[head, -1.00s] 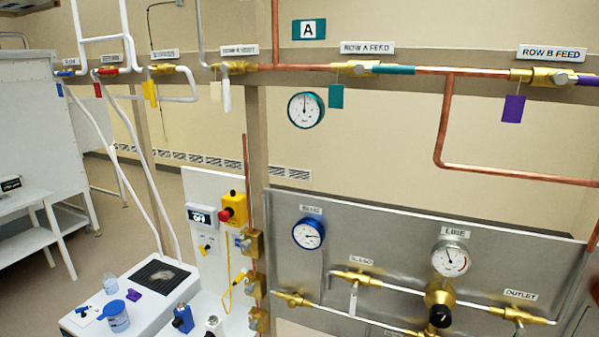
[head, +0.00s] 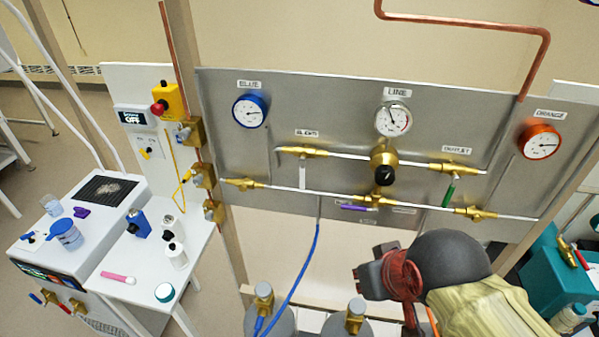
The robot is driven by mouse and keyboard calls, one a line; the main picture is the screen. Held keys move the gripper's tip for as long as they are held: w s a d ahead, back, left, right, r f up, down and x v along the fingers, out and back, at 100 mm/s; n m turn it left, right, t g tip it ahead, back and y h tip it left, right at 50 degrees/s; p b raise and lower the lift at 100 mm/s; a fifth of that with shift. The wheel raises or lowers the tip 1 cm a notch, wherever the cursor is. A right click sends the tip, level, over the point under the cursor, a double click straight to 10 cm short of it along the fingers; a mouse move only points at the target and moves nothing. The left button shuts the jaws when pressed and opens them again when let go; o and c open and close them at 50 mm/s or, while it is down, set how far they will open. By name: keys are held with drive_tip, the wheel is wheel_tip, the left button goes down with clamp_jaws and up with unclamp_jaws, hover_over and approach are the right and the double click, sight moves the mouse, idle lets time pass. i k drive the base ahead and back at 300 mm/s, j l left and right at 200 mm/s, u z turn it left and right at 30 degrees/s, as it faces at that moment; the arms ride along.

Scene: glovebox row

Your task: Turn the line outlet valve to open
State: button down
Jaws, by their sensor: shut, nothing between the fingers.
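The line outlet valve (head: 449,168) is a brass valve on the upper pipe of the grey steel panel, under the OUTLET label. Its green lever (head: 449,192) hangs down, across the pipe. The LINE gauge (head: 394,119) is to its left, above a brass regulator with a black knob (head: 384,175). My gripper (head: 368,274) is shut and empty, dark and partly hard to make out, at the lower right. It is below the panel's lower edge in the picture, apart from the green lever.
A bleed valve with a white lever (head: 303,175) and a valve with a purple lever (head: 355,207) are on the same panel. Gas cylinders (head: 356,318) with brass tops stand below. A blue hose (head: 303,267) hangs left of my arm. A teal case (head: 553,285) is at far right.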

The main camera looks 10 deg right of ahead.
sight(455, 178)
drive_tip(key=z, duration=1.1)
